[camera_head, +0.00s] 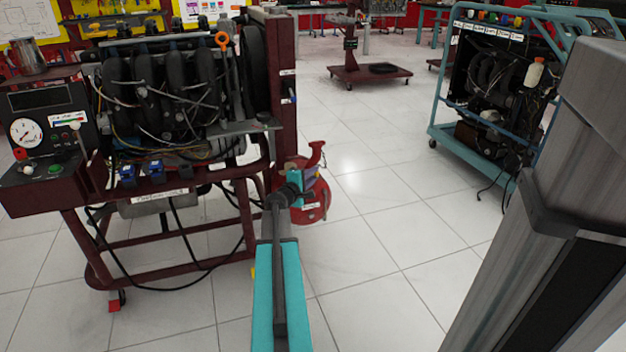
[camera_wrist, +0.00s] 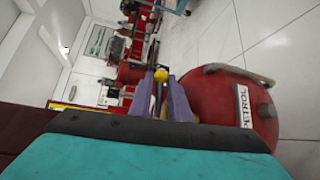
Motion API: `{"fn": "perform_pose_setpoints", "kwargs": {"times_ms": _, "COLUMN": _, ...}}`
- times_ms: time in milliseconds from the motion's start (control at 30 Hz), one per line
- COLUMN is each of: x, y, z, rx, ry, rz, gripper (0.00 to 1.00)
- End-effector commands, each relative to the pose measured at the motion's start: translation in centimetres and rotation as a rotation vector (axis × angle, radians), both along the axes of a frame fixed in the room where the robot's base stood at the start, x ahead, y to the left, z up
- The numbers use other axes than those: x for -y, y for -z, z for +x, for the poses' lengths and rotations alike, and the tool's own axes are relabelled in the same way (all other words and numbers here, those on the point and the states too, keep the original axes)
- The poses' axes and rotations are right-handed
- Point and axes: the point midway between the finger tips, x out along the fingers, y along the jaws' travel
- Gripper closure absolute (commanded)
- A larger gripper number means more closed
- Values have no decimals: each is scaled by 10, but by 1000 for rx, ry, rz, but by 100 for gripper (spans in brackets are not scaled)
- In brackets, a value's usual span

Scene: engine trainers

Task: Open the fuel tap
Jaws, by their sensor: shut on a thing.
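The red fuel tank (camera_head: 318,205) hangs at the right side of the dark red engine stand. In the wrist view the tank (camera_wrist: 212,97) shows at the right with a white "PETROL" label. A small yellow knob (camera_wrist: 160,75), which looks like the fuel tap's handle, sits between my purple fingertips. My gripper (camera_wrist: 161,88) is shut on it, left of the tank. In the head view my gripper (camera_head: 300,184) is in front of the tank and partly covers it. The tap is hidden there, and its angle cannot be told.
The engine stand (camera_head: 180,250) with engine (camera_head: 165,90), gauge panel (camera_head: 45,125) and hanging cables is close on the left of my arm. A blue-framed engine trainer (camera_head: 470,150) stands at the right. The tiled floor (camera_head: 390,220) between them is clear.

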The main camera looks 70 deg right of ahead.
Motion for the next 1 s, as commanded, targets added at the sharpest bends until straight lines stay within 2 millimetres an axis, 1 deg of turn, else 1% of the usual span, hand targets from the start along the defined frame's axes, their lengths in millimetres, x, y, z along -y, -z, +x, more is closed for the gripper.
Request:
{"fn": "perform_pose_setpoints", "kwargs": {"times_ms": 233, "x": 0, "y": 1, "z": 1, "rx": 0, "ry": -34, "rz": 1, "gripper": 100}}
{"fn": "perform_pose_setpoints", "kwargs": {"times_ms": 567, "x": 1, "y": 1, "z": 2, "rx": 1, "ry": -35, "rz": 1, "gripper": 100}}
{"fn": "perform_pose_setpoints", "kwargs": {"times_ms": 600, "x": 1, "y": 1, "z": 2, "rx": 1, "ry": -35, "rz": 1, "gripper": 80}}
{"fn": "perform_pose_setpoints", "kwargs": {"times_ms": 633, "x": 1, "y": 1, "z": 2, "rx": 1, "ry": -35, "rz": 1, "gripper": 75}}
{"fn": "perform_pose_setpoints", "kwargs": {"times_ms": 667, "x": 1, "y": 1, "z": 2, "rx": 1, "ry": -35, "rz": 1, "gripper": 74}}
{"fn": "perform_pose_setpoints", "kwargs": {"times_ms": 1000, "x": 0, "y": 0, "z": 1, "rx": 1, "ry": -32, "rz": 0, "gripper": 74}}
